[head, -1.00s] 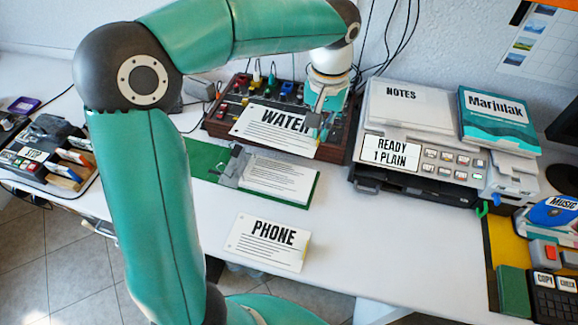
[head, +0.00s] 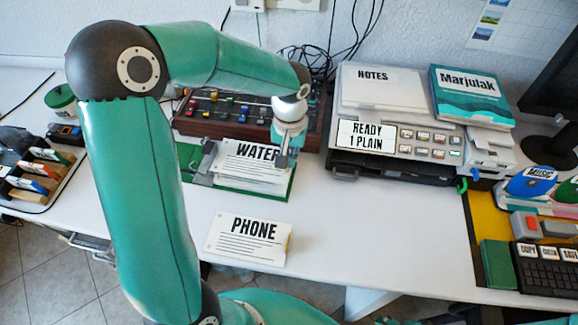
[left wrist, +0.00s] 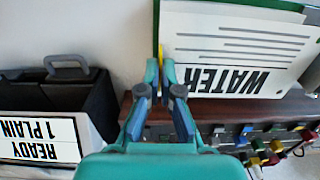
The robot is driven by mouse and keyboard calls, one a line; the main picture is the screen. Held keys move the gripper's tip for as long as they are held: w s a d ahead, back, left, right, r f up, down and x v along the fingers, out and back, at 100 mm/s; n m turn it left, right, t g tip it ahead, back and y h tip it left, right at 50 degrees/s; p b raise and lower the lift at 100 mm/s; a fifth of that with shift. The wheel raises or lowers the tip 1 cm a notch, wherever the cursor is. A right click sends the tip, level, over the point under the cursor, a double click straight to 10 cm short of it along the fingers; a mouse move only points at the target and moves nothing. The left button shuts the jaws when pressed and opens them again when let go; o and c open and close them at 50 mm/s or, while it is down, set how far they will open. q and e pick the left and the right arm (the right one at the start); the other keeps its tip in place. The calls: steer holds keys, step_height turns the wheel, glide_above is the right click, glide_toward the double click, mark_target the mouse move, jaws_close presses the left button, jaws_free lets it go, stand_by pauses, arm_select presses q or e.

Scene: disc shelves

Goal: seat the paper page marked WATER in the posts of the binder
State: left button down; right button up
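The white WATER page (head: 240,158) is over the green binder (head: 290,188), covering most of it and its paper stack. The binder's grey post mechanism (head: 197,168) shows at the page's left; whether the page touches the posts cannot be told. My left gripper (head: 284,160) is at the page's right edge, shut on it. In the left wrist view the fingers (left wrist: 163,72) are closed together at the edge of the WATER page (left wrist: 235,50), whose text appears upside down. My right gripper is not in view.
The PHONE page (head: 248,239) lies on the white desk in front of the binder. A mixer-like board with coloured knobs (head: 225,108) stands behind. A printer (head: 405,140) with a READY 1 PLAIN display stands to the right. The desk between PHONE and the yellow mat is clear.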

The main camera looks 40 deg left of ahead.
arm_select(q)
steer(key=shift+f, duration=2)
steer(key=shift+f+b, duration=0.2)
steer(key=shift+b, duration=0.15)
steer(key=c, duration=1.3)
jaws_free()
steer(key=shift+r, duration=0.1)
steer(key=shift+r, duration=0.25)
step_height(320, 180, up, 12)
steer(key=shift+f+p, duration=0.1)
steer(key=shift+p, duration=0.6)
